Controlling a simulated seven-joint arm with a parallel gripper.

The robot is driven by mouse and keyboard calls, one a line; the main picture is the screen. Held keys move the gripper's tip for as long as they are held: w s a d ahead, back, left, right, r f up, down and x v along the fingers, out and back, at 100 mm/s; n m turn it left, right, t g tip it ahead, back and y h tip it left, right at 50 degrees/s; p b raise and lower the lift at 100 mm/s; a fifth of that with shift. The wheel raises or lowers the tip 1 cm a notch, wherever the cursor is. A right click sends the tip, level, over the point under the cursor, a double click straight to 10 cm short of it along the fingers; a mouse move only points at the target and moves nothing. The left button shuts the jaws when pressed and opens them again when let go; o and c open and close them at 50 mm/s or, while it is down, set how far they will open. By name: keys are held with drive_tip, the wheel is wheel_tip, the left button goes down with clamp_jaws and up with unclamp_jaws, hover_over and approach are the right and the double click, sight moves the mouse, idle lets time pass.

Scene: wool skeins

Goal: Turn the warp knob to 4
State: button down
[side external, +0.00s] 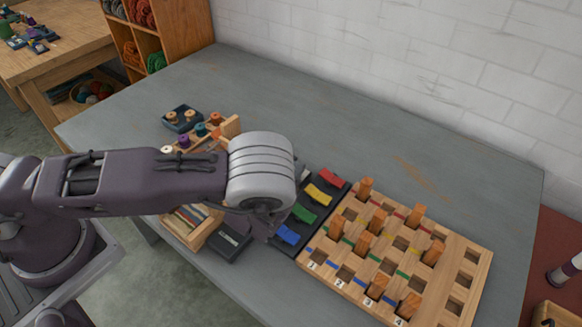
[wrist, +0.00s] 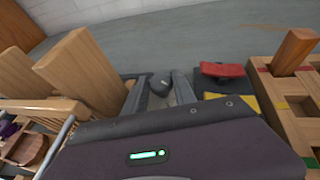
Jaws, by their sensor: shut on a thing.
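A dark rounded knob (wrist: 160,84) with a small pale mark sits between my two fingers in the wrist view; I take it for the warp knob. My gripper (wrist: 160,92) is shut on it. Its dial numbers are not visible, so I cannot tell its setting. In the side view my wrist and arm hide the knob and most of the gripper.
Right of my gripper is a black panel with red (side external: 332,177), yellow, green and blue levers. Beyond it is a wooden peg board (side external: 471,262) numbered 1 to 4. Left stand wooden posts (wrist: 88,72) and a spool rack. The grey table (side external: 330,130) is clear behind.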

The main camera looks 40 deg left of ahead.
idle(0.3)
drive_tip(key=c, duration=1)
unclamp_jaws()
drive_tip(key=shift+c, duration=0.2)
drive_tip(key=v, duration=0.7)
